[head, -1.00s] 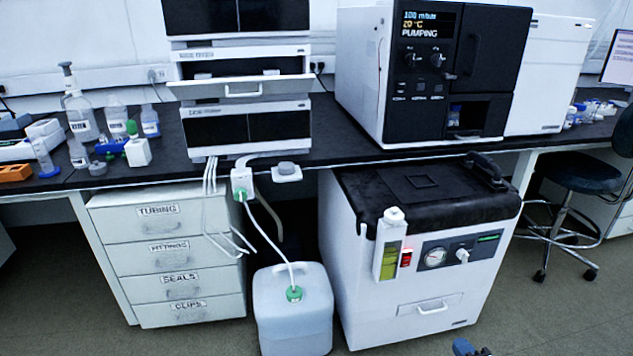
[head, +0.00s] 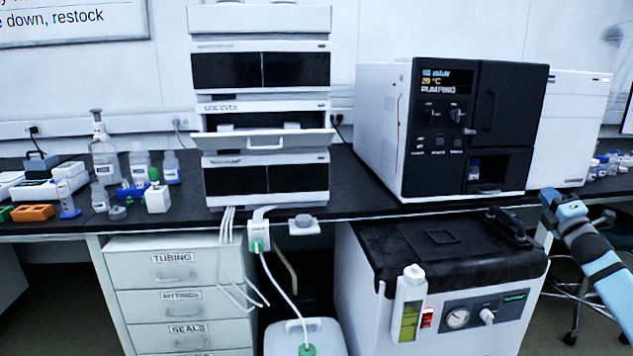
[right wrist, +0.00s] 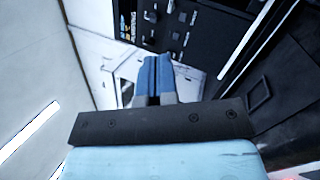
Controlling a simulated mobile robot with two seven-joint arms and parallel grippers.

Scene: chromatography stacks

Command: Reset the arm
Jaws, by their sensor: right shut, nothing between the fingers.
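My right gripper (head: 547,199) is at the right of the head view, in front of the bench edge and right of the white pump cabinet with the black top (head: 440,242). In the right wrist view its two blue fingers (right wrist: 154,75) are together with nothing between them. My light blue and black right arm rises from the lower right. My left gripper is not in view.
The black bench top (head: 355,182) carries the instrument stack (head: 265,99), a black-fronted unit (head: 445,132) with a lit display, and several bottles at left. A drawer cabinet (head: 178,257) and a white jug (head: 290,335) stand below. A stool is partly hidden behind my right arm.

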